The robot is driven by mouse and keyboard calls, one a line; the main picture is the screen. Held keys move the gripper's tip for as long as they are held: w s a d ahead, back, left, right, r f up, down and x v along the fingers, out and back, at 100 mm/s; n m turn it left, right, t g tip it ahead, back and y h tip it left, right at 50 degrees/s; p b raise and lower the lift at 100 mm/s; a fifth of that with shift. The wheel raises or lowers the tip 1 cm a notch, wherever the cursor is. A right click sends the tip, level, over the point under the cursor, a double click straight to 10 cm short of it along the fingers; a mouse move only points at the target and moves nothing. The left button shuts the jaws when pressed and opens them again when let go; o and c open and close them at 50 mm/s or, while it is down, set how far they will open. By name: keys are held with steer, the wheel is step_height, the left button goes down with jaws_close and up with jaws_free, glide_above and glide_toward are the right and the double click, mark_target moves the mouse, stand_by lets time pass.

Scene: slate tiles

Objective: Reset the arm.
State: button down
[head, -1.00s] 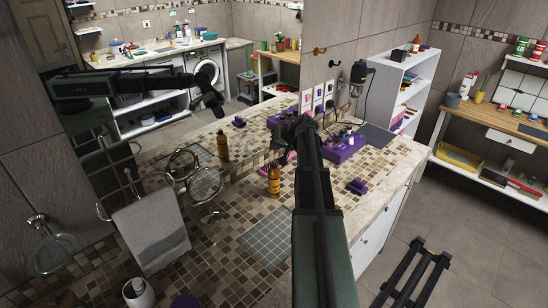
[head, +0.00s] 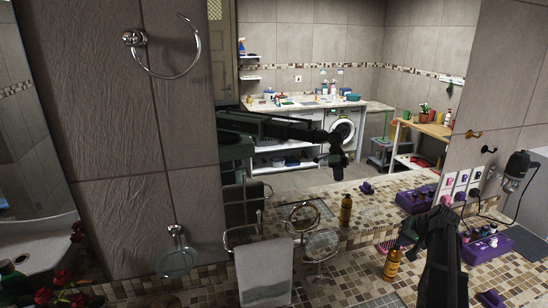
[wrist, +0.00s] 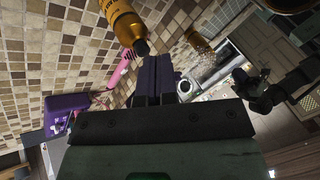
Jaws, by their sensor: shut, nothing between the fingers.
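My gripper (wrist: 165,80) shows in the wrist view with its two dark fingers together and nothing between them. It is above the mosaic-tiled counter. In the head view my dark arm reaches over the counter at the lower right, and its fingertips cannot be made out clearly. An amber bottle (head: 392,265) stands on the counter just left of my arm. The same bottle (wrist: 118,22) is beyond the fingers in the wrist view, apart from them.
A large mirror behind the counter reflects my arm and a room with a washing machine (head: 341,130). A purple rack (head: 485,248) stands right of my arm. A pink item (wrist: 121,70) is near the bottle. A grey towel (head: 264,272) hangs at left.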

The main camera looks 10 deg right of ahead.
steer(key=s+a+f+n+g+b, duration=0.1)
steer(key=s+a, duration=0.4)
steer(key=a, duration=0.7)
steer(key=s+a+f+n+g+h+b, duration=0.1)
steer(key=s+a+f+n+g, duration=0.2)
steer(key=a, duration=1)
steer(key=s+a+f+n+g+h+b, duration=0.1)
steer(key=s+a+f+n+g+b, duration=0.1)
steer(key=s+a, duration=0.5)
steer(key=a+f+n, duration=0.1)
steer(key=a, duration=0.4)
steer(key=shift+a, duration=0.35)
